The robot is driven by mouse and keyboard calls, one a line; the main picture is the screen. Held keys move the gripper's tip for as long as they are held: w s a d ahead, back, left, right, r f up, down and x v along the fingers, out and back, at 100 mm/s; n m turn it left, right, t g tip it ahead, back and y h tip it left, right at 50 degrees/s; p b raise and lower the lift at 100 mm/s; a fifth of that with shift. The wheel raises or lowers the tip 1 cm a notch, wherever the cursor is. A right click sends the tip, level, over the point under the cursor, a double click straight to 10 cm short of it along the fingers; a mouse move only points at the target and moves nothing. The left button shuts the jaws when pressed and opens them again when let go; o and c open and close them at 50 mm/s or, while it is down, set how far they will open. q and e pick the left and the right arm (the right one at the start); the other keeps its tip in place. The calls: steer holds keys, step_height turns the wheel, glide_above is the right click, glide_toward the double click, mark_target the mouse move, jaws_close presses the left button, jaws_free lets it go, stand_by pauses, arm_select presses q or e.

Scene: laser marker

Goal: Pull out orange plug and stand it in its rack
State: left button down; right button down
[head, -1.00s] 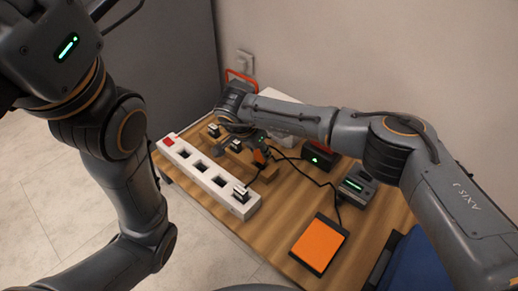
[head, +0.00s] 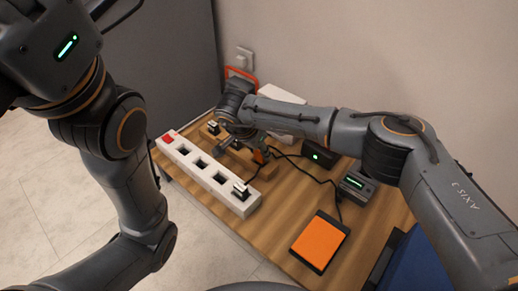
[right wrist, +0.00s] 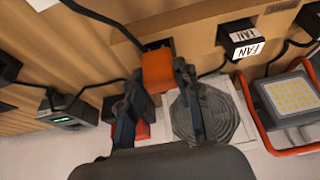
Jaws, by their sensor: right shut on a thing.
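The orange plug (right wrist: 158,72) is between the two fingertips of my right gripper (right wrist: 157,85) in the right wrist view. It is against the wooden rack (right wrist: 100,62), at a dark slot; how deep it sits there I cannot tell. The white power strip (head: 228,196) lies in front of the rack. My left arm is at the left; its gripper is out of view.
A black-and-white plug (head: 240,189) is in the strip's near end. A plug labelled FAN (right wrist: 241,42) stands at the rack. Black boxes (head: 318,155) and an orange pad (head: 320,241) are to the right. A lamp (right wrist: 289,97) with an orange frame and loose cables are close by.

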steer(key=shift+f+b, duration=0.6)
steer(key=shift+f, duration=0.4)
steer(key=c, duration=0.9)
jaws_free()
steer(key=shift+o, duration=0.2)
steer(key=shift+r, duration=0.1)
steer(key=shift+r, duration=0.2)
steer(key=w+d+r+p+v, duration=0.1)
steer(key=p+v, duration=0.4)
steer(key=v, duration=1.2)
steer(key=shift+w, duration=0.4)
